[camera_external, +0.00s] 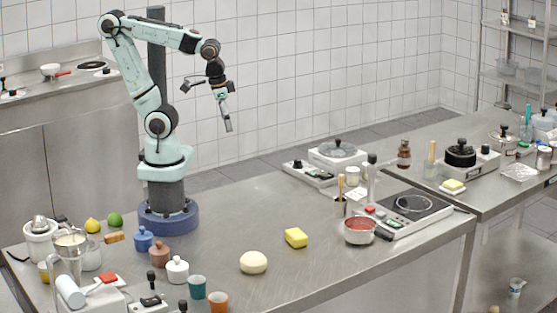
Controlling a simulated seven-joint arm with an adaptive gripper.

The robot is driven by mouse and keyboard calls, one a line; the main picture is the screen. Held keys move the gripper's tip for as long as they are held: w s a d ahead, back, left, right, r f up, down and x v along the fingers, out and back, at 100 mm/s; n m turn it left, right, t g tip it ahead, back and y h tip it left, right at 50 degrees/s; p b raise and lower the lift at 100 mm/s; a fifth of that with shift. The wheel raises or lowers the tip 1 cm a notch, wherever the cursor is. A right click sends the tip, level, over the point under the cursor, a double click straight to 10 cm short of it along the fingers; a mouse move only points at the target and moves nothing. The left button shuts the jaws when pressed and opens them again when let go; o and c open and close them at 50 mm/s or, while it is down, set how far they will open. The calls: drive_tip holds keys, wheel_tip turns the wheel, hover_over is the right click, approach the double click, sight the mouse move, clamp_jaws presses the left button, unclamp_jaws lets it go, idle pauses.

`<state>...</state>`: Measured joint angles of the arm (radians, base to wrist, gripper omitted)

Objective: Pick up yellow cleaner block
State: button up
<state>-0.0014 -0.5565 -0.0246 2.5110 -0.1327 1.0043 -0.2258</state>
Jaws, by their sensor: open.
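A yellow cleaner block (296,238) lies on the steel table, right of the middle and in front of my arm. Another yellow block (453,186) lies on a white piece on the counter at the right. My gripper (221,110) is up in the air, well above the table and to the upper left of the nearer yellow block. It points downward, open and empty, touching nothing.
A pale round ball (253,262) lies left of the nearer block. A red-filled bowl (360,230) and a hot plate (412,207) stand to its right. Small jars (177,269) and cups (197,287) crowd the front left. The table between my base and the block is clear.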

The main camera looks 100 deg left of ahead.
drive_tip(key=w+r+n+t, duration=0.1)
drive_tip(key=w, duration=0.4)
drive_tip(key=n+g, duration=0.2)
drive_tip(key=g, duration=0.1)
hover_over(296, 233)
drive_tip(key=shift+h, duration=0.4)
wheel_tip(296, 233, down, 21)
drive_tip(key=shift+f, duration=0.1)
wheel_tip(296, 233, down, 6)
drive_tip(key=shift+r, duration=0.1)
drive_tip(key=c, duration=1.3)
